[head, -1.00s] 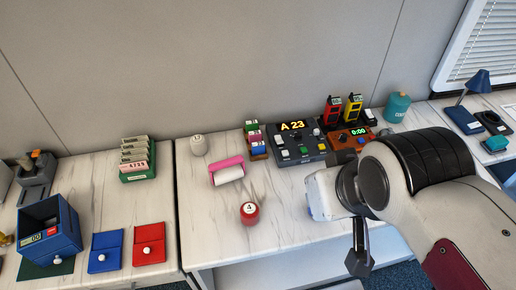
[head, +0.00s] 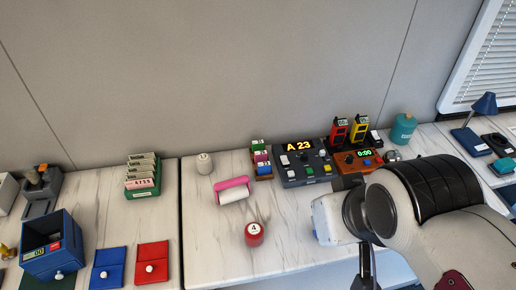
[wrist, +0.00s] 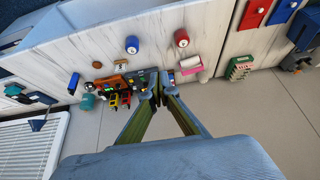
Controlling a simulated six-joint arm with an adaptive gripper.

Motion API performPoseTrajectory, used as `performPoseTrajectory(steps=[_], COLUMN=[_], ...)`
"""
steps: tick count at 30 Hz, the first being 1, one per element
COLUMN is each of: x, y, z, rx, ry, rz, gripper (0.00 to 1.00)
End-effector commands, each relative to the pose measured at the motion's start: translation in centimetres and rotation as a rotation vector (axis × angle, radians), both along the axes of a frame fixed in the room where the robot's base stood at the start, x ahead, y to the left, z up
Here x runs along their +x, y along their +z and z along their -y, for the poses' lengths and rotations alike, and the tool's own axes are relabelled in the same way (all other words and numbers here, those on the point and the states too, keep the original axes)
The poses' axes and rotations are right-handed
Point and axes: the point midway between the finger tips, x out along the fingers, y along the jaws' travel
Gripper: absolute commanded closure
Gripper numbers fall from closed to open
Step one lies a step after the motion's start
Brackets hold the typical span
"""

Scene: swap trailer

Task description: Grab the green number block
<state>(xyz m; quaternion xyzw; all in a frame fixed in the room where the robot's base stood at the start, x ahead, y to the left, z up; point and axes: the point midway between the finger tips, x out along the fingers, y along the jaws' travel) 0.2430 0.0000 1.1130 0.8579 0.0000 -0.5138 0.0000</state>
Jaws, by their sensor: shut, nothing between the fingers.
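The green number block (head: 257,143) is a small block at the top of a wooden rack (head: 264,177) in the head view, above a magenta and a blue block. The rack stands on the white marbled counter, left of the grey console. My gripper shows in the wrist view (wrist: 157,92) with its two fingers converging, shut and empty. The fingertips overlap the console and rack area there, and the green block cannot be made out clearly. In the head view the gripper hangs low at the right, cut by the bottom edge, well apart from the rack.
The grey console (head: 299,172) reads A 23.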

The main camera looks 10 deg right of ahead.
Motion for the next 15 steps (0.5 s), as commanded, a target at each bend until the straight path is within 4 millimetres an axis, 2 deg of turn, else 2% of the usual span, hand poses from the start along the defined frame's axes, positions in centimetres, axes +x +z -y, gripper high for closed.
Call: performPoseTrajectory(steps=[14,15], x=[0.00,0.00], y=[0.00,0.00], z=[0.00,0.00], rx=[0.000,0.000], ry=[0.000,0.000], rz=[0.000,0.000], gripper=[1.00,0.92])
